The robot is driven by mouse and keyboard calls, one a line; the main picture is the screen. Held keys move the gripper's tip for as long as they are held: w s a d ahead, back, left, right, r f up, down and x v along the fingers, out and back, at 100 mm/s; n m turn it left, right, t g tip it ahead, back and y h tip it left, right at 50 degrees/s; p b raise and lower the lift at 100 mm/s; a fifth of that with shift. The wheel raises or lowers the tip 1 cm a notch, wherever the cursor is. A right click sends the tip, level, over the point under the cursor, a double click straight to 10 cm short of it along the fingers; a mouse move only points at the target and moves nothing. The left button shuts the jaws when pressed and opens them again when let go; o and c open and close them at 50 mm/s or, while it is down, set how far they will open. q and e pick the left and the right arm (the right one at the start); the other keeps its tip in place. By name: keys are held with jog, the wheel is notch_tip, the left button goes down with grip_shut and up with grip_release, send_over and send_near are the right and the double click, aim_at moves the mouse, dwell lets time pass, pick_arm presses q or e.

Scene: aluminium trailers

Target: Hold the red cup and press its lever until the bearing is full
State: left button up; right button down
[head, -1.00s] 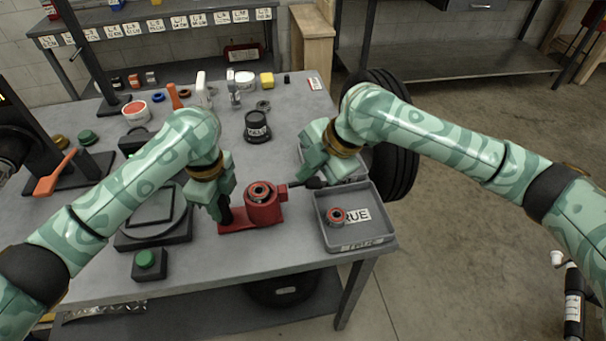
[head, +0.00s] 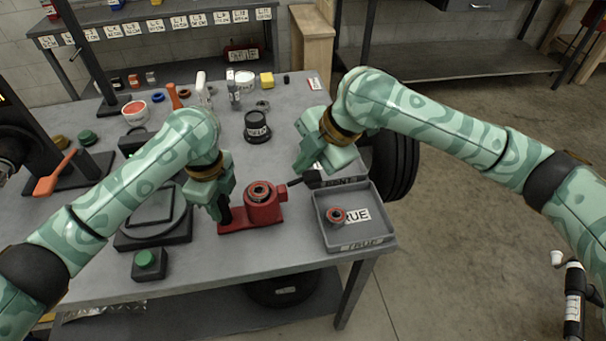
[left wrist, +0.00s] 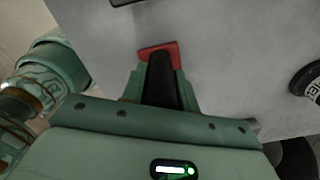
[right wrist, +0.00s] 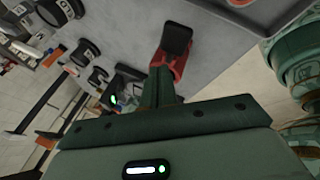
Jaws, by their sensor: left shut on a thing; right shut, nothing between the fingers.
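The red cup (head: 264,207) stands on its red base on the grey table, with a bearing (head: 260,190) seated in its top. My left gripper (head: 222,210) is shut on the black upright grip (left wrist: 163,78) at the left end of the red base. The black lever (head: 294,183) sticks out from the cup's right side and slopes slightly up. My right gripper (head: 300,165) is shut and empty, just above and right of the lever. In the right wrist view its closed fingers (right wrist: 160,82) point toward the red base; contact with the lever cannot be told.
A grey tray (head: 383,231) marked TRUE, right of the cup, holds another bearing (head: 336,215). A second tray (head: 342,180) lies behind it. A black cup (head: 257,126) stands behind.

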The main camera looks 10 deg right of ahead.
aim_at(296, 181)
pick_arm(q)
jog(key=shift+f, duration=0.1)
pick_arm(e)
jog(key=shift+a+r, duration=0.25)
jog(key=shift+r, duration=0.55)
jog(key=shift+a+r, duration=0.25)
jog(key=shift+r, duration=0.55)
jog(key=shift+a+r, duration=0.25)
jog(key=shift+r, duration=0.55)
pick_arm(q)
jog(key=o, duration=1.2)
notch_tip(296, 181, up, 12)
